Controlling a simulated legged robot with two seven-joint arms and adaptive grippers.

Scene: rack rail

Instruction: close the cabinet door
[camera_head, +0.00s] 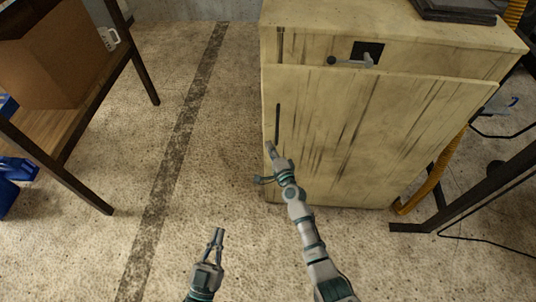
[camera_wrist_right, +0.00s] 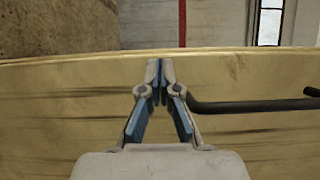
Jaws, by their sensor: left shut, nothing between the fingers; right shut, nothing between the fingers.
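The pale yellow wooden cabinet (camera_head: 400,25) stands at the right in the head view. Its door (camera_head: 350,130) covers the front below a drawer strip and has a dark vertical handle (camera_head: 278,122) near its left edge. I cannot tell exactly how wide any gap behind the door is. My right gripper (camera_head: 269,147) is shut and empty, at the door's left edge just below the handle. In the right wrist view its fingertips (camera_wrist_right: 160,68) lie over the door face (camera_wrist_right: 70,105), the handle (camera_wrist_right: 250,105) to their right; contact is unclear. My left gripper (camera_head: 217,236) is shut and empty over the floor.
Black flat items (camera_head: 455,10) lie on top of the cabinet. A wooden shelf with a cardboard box (camera_head: 55,55) and a white mug (camera_head: 109,38) stands left. A yellow hose (camera_head: 435,180) runs at right. Floor between is clear.

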